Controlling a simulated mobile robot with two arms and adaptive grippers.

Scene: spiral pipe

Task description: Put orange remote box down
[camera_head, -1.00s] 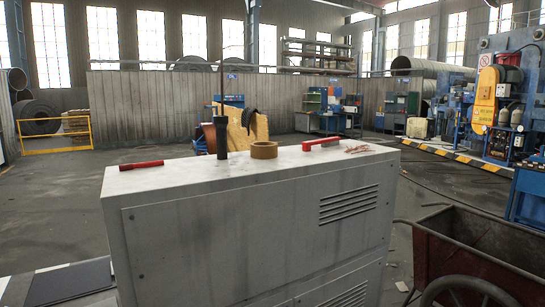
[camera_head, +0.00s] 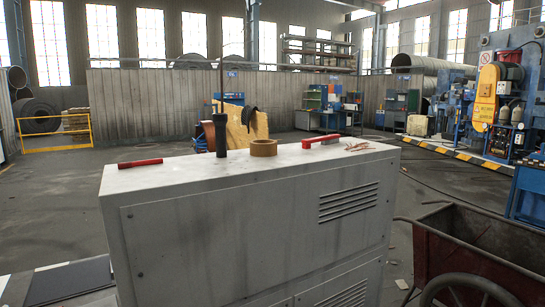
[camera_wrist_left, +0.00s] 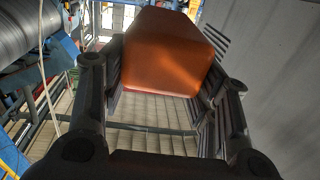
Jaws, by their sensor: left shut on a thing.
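The orange remote box (camera_wrist_left: 167,55) fills the upper middle of the left wrist view. My left gripper (camera_wrist_left: 165,95) is shut on it, with a dark finger along each side. The box's far end and what lies directly beneath it are hidden. Neither the box nor my left gripper can be made out in the head view. My right gripper is in neither view.
A grey cabinet (camera_head: 250,230) stands close in front. On its top are a red tool (camera_head: 140,163), a black upright device with an antenna (camera_head: 220,135), a tape roll (camera_head: 263,148) and a red-handled brush (camera_head: 330,140). A red cart (camera_head: 475,250) stands at right.

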